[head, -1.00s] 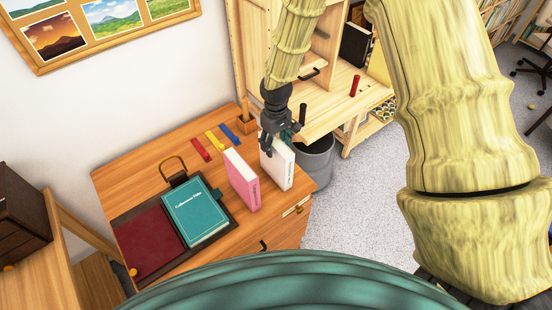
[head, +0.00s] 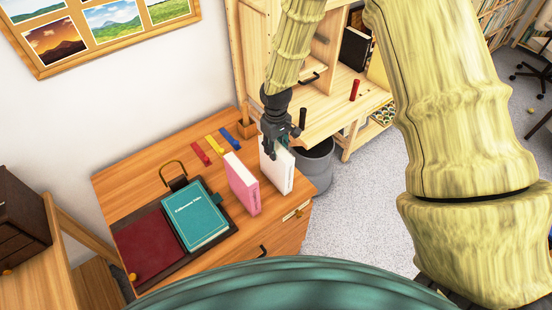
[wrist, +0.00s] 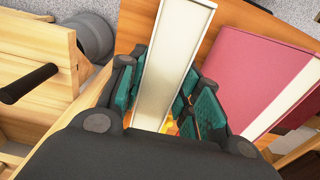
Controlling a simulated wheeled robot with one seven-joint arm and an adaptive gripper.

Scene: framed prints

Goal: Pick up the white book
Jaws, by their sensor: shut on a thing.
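The white book (head: 281,170) stands upright near the right end of the wooden desk (head: 140,165) in the head view. My gripper (head: 278,145) is at its top edge from above. In the wrist view the white book (wrist: 174,62) runs between the teal-padded fingers of my gripper (wrist: 160,90), which are shut on it. I cannot tell whether its bottom touches the desk. Part of the book is hidden by the gripper.
A pink book (head: 242,184) stands close to the left of the white one. A teal book (head: 195,215) lies on a dark folder. Red, yellow and blue pieces (head: 215,144) lie behind. A grey bin (head: 316,165) and wooden shelf unit (head: 330,115) are to the right.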

